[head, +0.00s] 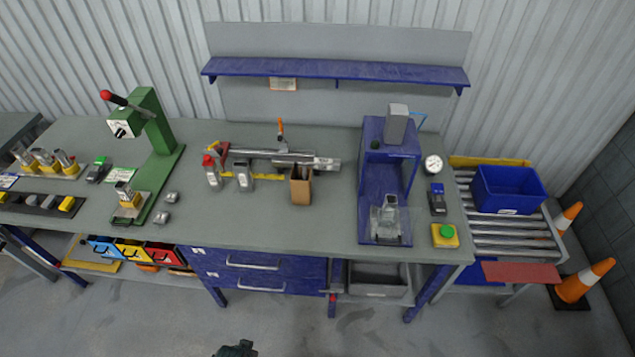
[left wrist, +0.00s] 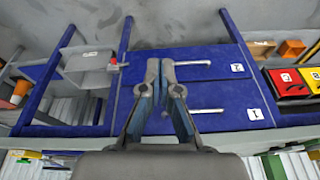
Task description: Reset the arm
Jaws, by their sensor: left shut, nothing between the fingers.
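My left gripper (left wrist: 163,70) shows in the left wrist view, its two fingers drawn together at the tips with nothing between them. It is in front of the blue drawers (left wrist: 205,85), apart from the table. In the head view only a small dark part at the bottom edge shows; I cannot tell which part of me it is. My right gripper is in neither view. A green lever press (head: 150,125) with a red-knobbed handle (head: 112,98) stands on the left of the workbench (head: 290,222), its handle raised to the left.
A blue press frame (head: 372,190) stands at the bench's right, beside a yellow box with a green button (head: 445,235). A roller conveyor (head: 505,240) carries a blue bin (head: 508,188). Orange cones (head: 585,280) stand at far right. The floor before the drawers (head: 250,272) is clear.

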